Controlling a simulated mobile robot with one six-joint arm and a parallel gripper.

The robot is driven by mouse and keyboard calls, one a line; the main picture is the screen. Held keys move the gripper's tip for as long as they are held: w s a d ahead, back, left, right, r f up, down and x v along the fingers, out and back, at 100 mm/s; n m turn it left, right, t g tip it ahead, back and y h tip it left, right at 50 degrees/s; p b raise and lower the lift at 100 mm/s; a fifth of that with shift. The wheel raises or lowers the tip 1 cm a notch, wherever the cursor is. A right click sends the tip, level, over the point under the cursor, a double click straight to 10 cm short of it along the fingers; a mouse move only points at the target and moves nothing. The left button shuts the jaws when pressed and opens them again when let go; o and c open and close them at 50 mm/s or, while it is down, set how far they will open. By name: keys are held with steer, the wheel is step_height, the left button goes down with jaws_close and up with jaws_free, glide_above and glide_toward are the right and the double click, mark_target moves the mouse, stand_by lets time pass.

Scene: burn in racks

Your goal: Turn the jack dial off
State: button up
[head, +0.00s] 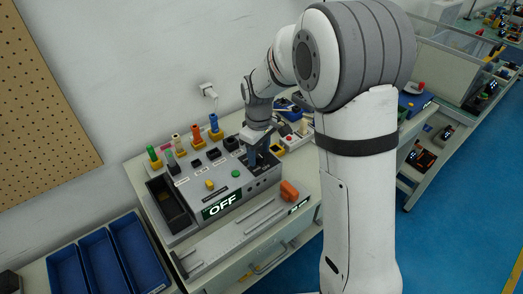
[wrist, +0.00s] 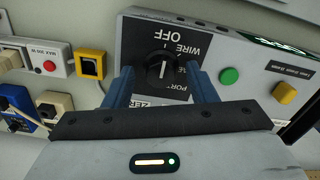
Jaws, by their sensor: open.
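The black jack dial (wrist: 161,70) sits on a dark label plate in the wrist view, where the lettering appears upside down and "OFF" and "WIRE" can be read. A short white pointer mark shows on the dial, close to vertical in the picture. My gripper (wrist: 160,82) is open, with one blue finger on each side of the dial. I cannot tell whether the fingers touch it. In the head view my gripper (head: 262,156) is over the right end of the grey console (head: 222,182) and hides the dial.
A green button (wrist: 229,76) and a yellow button (wrist: 285,92) are beside the dial. Several coloured plugs (head: 194,132) stand along the console's back. A yellow-framed socket (wrist: 90,65) and a red-button box (wrist: 45,62) are close by. Blue bins (head: 97,262) are at the lower left.

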mark_target(259, 154)
steer(key=shift+r, duration=0.1)
steer(key=shift+w+r, duration=0.1)
steer(key=shift+r, duration=0.3)
step_height(259, 154, up, 7)
steer(key=shift+f, duration=0.1)
stand_by(0.3)
steer(key=s+d+r+m+t, duration=0.1)
steer(key=s+d+m, duration=0.4)
steer(key=s, duration=0.6)
steer(key=s+d+r+m+t, duration=0.1)
steer(key=s+d+m, duration=0.4)
steer(key=s, duration=0.7)
steer(key=shift+d+r+t, duration=0.3)
steer(key=shift+d+r, duration=0.2)
steer(key=shift+d, duration=0.5)
